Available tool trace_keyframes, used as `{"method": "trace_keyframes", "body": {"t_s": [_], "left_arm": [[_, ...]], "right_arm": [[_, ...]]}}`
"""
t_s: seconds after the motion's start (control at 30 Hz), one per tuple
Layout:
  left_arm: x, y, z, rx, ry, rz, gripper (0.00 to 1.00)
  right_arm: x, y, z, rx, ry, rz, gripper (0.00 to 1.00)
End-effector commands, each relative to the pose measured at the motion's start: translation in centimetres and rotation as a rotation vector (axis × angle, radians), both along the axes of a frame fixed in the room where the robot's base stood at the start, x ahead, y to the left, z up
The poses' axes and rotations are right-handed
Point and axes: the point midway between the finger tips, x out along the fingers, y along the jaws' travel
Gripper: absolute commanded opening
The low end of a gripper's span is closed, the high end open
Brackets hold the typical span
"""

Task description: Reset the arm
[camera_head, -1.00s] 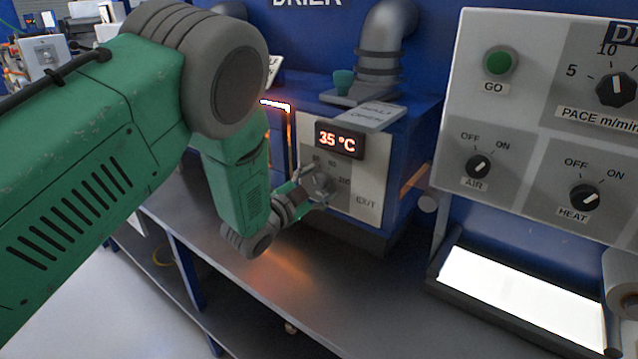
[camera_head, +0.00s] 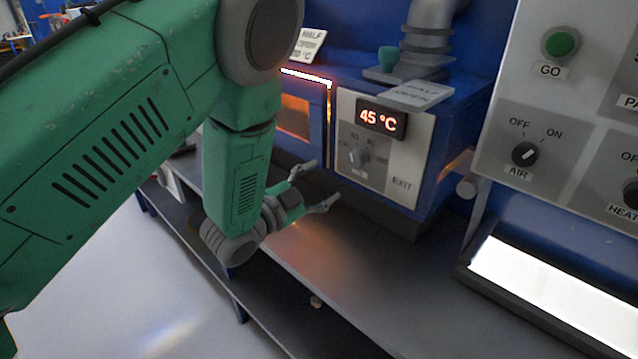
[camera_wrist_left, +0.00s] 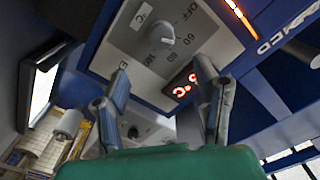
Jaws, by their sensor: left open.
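My left arm, green with grey joints, comes in from the left in the head view. Its gripper (camera_head: 325,186) is open and empty, held above the grey bench and apart from the drier's panel. The panel has a grey knob (camera_head: 359,157) and a red display (camera_head: 381,118) reading 45 °C. In the left wrist view, the open fingers (camera_wrist_left: 165,92) frame the lower part of the panel, with the knob (camera_wrist_left: 161,34) beyond them and the display (camera_wrist_left: 186,87) partly behind the right finger. My right gripper is out of view.
The blue drier has a glowing window (camera_head: 296,115) and a green knob (camera_head: 389,57) on top. A control panel (camera_head: 560,110) with a green GO button and a lit white plate (camera_head: 560,285) stand at right. The bench (camera_head: 330,250) before the drier is clear.

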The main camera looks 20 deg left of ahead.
Motion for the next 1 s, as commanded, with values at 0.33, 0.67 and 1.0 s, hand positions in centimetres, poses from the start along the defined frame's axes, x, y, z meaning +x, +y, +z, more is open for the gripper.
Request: {"method": "trace_keyframes", "body": {"t_s": [0.33, 0.67, 1.0], "left_arm": [[-0.5, 0.2, 0.0, 0.001, -0.001, 0.001, 0.56], [-1.0, 0.6, -2.1, -0.011, 0.062, 0.024, 0.56], [-12.3, 4.0, -21.7, -0.14, 0.739, 0.313, 0.56]], "right_arm": [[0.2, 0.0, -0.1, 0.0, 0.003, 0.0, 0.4], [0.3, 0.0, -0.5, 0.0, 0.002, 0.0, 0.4], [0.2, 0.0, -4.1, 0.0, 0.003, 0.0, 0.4]]}}
